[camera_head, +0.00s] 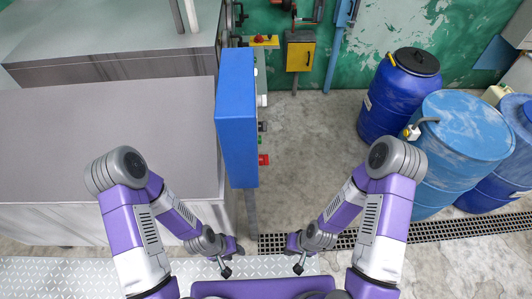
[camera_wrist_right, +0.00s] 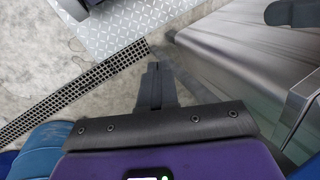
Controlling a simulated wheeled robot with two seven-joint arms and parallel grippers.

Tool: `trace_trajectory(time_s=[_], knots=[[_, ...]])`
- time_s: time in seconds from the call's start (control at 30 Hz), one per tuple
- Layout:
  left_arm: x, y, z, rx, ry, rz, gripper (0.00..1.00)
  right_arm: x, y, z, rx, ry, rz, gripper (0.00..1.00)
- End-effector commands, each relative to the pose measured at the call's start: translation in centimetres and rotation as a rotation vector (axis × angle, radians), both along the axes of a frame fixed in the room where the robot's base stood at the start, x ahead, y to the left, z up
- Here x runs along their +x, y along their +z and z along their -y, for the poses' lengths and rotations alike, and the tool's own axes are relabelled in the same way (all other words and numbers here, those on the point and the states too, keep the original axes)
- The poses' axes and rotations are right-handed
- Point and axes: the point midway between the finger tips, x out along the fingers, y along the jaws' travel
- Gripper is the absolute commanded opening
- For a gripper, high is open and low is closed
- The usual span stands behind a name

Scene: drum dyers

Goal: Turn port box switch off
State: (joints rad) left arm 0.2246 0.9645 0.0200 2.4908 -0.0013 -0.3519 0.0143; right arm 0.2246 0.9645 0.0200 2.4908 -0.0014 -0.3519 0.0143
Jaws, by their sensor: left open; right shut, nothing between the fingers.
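A tall blue box (camera_head: 238,120) stands on a post beside the grey counter in the head view. Its right side carries a red switch part (camera_head: 263,160), a green one (camera_head: 260,140) and a dark one (camera_head: 262,127); their settings are too small to tell. I cannot tell which of these is the port box switch. My left gripper (camera_head: 239,247) is open, below the blue box and apart from it. My right gripper (camera_head: 290,244) is shut and empty, below and to the right of the box. Its closed fingers also show in the right wrist view (camera_wrist_right: 155,85).
A grey counter (camera_head: 110,130) fills the left. Blue drums (camera_head: 398,95) stand at the right. A yellow-fronted box (camera_head: 300,55) and a yellow panel with a red button (camera_head: 262,40) are at the green back wall. A floor grate (camera_head: 450,232) crosses below. The middle floor is clear.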

Motion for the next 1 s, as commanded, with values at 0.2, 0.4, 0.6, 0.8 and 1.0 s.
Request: trace_trajectory(time_s=[0.2,0.4,0.6,0.8,1.0], knots=[[0.0,-0.1,0.0,0.0,0.001,0.0,0.43,0.1,-0.1,0.1,-0.001,-0.006,-0.005,0.12],[0.0,-0.9,0.0,0.0,0.0,0.0,0.43,1.7,-1.8,1.0,-0.001,-0.156,-0.143,0.43],[0.0,-2.3,0.0,0.0,0.0,0.0,0.43,5.9,-2.4,1.2,0.094,-0.488,-0.438,0.68],[0.0,-3.6,0.0,0.0,0.0,0.0,0.43,12.3,0.7,0.0,0.327,-0.764,-0.723,0.68],[0.0,-4.9,0.0,0.0,0.0,0.0,0.43,19.8,7.5,0.0,0.66,-0.89,-0.971,0.68]])
